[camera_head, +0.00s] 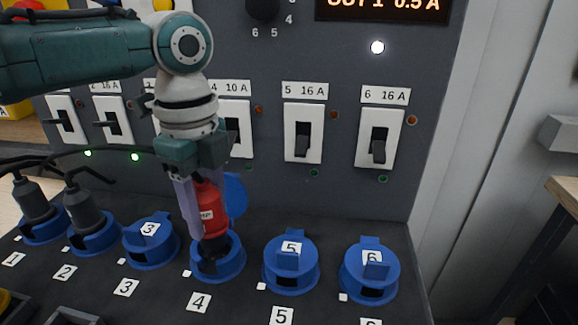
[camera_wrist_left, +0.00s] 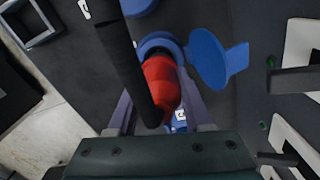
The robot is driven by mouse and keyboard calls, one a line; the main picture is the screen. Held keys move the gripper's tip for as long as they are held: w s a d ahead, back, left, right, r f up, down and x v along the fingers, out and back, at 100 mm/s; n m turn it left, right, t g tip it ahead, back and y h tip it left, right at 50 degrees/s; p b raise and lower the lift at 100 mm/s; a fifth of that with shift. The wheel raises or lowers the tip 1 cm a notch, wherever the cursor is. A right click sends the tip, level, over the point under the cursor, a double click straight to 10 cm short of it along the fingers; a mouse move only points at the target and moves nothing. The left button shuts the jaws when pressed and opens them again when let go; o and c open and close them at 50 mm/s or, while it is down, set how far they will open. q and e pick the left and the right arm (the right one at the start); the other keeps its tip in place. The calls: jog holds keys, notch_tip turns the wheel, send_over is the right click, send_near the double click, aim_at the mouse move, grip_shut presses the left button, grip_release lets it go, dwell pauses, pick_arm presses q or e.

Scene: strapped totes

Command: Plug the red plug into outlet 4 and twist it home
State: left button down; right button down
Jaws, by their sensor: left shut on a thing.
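The red plug (camera_head: 212,212) stands upright with its dark lower end in the blue ring of outlet 4 (camera_head: 229,267). How deep it sits and how far it is turned I cannot tell. My left gripper (camera_head: 206,222) comes from above and is shut on the red plug. Outlet 4's blue lid (camera_head: 235,195) is open behind the plug. In the left wrist view the red plug (camera_wrist_left: 161,82) lies between the fingers, with a black cable across it and the open lid (camera_wrist_left: 217,60) beside it. My right gripper is not in view.
Grey plugs (camera_head: 88,209) fill outlets 1 and 2 at the left, their cables running left. Outlets 3 (camera_head: 151,243), 5 (camera_head: 290,264) and 6 (camera_head: 369,272) have closed lids. The switch panel (camera_head: 344,195) rises close behind, with breaker 4 (camera_head: 234,118) partly hidden by my arm.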

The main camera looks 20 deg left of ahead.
pick_arm(q)
jog(key=shift+f+b, duration=1.15)
jog(key=shift+f, duration=0.6)
dwell(0.6)
jog(key=shift+m, duration=1.5)
jog(key=shift+m, duration=1.4)
